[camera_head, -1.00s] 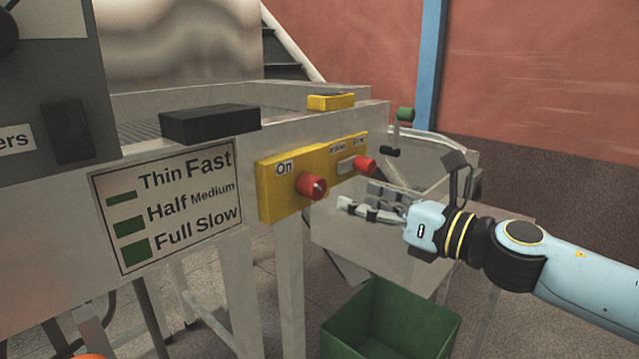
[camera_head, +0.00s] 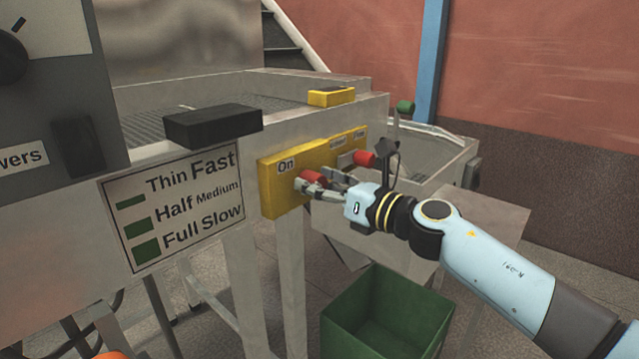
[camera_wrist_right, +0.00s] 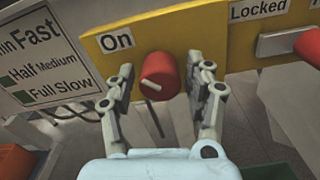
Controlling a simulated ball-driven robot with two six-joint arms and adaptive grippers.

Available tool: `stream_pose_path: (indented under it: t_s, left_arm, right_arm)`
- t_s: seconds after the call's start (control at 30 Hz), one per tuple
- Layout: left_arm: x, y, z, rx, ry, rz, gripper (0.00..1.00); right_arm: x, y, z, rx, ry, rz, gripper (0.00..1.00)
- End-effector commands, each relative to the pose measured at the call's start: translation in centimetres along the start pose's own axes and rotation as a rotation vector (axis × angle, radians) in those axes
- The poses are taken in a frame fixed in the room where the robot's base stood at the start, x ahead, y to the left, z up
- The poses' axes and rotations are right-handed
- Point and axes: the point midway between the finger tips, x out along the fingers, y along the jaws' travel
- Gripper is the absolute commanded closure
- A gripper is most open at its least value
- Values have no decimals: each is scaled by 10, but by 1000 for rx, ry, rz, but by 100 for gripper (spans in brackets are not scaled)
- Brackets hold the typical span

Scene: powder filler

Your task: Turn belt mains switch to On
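The belt mains switch is a red round knob (camera_wrist_right: 160,76) with a pale pointer line, on a yellow panel (camera_head: 268,190) marked "On" at its upper left. In the right wrist view the pointer line slants from upper left to lower right. My right gripper (camera_head: 313,184) is at the knob, and it also shows in the right wrist view (camera_wrist_right: 161,92). Its fingers are apart, one on each side of the knob, with gaps visible. In the head view the fingers partly cover the knob. My left gripper is not in view.
A second red knob (camera_head: 363,158) sits farther right on the panel, near a "Locked" label (camera_wrist_right: 258,10). A black box (camera_head: 212,126) and a yellow block (camera_head: 331,96) are on the machine's edge. A green bin (camera_head: 385,315) stands on the floor below.

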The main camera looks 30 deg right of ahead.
Motion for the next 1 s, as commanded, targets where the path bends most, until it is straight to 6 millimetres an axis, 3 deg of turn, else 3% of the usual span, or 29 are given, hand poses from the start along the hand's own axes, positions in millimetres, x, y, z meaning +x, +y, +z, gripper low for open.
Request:
stream_pose_path:
  t_s: [0.03, 0.33, 0.67, 1.0]
  left_arm:
    - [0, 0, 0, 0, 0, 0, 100]
    - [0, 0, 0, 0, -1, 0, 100]
    - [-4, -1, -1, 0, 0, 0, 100]
    - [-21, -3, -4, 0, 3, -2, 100]
  right_arm:
    - [0, 0, 0, 0, 0, 0, 56]
    - [0, 0, 0, 0, -1, 0, 92]
    - [0, 0, 1, 58, -1, -1, 92]
    - [0, -1, 3, 308, -1, -1, 92]
